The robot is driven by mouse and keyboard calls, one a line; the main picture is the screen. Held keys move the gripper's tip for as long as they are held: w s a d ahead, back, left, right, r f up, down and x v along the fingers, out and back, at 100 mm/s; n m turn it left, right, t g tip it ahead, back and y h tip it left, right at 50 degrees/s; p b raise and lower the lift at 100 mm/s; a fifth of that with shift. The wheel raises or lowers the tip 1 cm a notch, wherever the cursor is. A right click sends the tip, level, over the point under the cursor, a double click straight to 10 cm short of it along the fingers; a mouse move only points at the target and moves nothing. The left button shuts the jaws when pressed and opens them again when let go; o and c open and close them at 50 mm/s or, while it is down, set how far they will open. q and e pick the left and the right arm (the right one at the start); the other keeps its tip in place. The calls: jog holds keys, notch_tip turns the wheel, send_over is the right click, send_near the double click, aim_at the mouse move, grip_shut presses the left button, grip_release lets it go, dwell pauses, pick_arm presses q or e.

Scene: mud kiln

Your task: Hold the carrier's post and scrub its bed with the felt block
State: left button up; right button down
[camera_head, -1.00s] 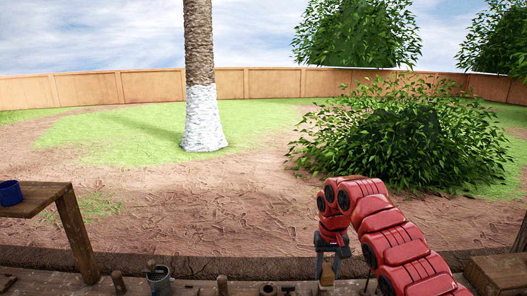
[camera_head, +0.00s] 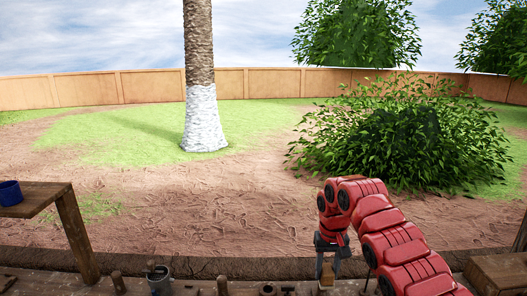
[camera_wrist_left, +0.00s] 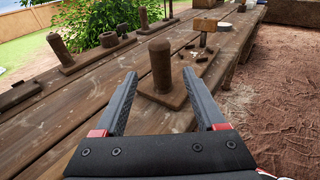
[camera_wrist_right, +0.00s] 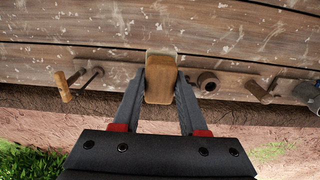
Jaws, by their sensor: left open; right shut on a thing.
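In the left wrist view a carrier, a dark wooden post (camera_wrist_left: 161,66) upright on a flat bed (camera_wrist_left: 172,92), stands on the bench. My left gripper (camera_wrist_left: 168,98) is open, with its fingers to either side of the post in the picture; I cannot tell how near they are. The bed is partly hidden behind the fingers. The tan felt block (camera_wrist_right: 160,80) is between the fingers of my right gripper (camera_wrist_right: 160,92), which is shut on it above the bench. In the head view my right gripper (camera_head: 328,262) holds the block near the bottom edge.
A blue cup (camera_head: 10,192) is on a side table at left. Bare ground lies beyond.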

pick_arm(q)
jog(key=x, duration=0.6)
jog(key=shift+w+d, duration=0.2)
jog(key=shift+d, duration=0.1)
grip_shut()
dwell(0.6)
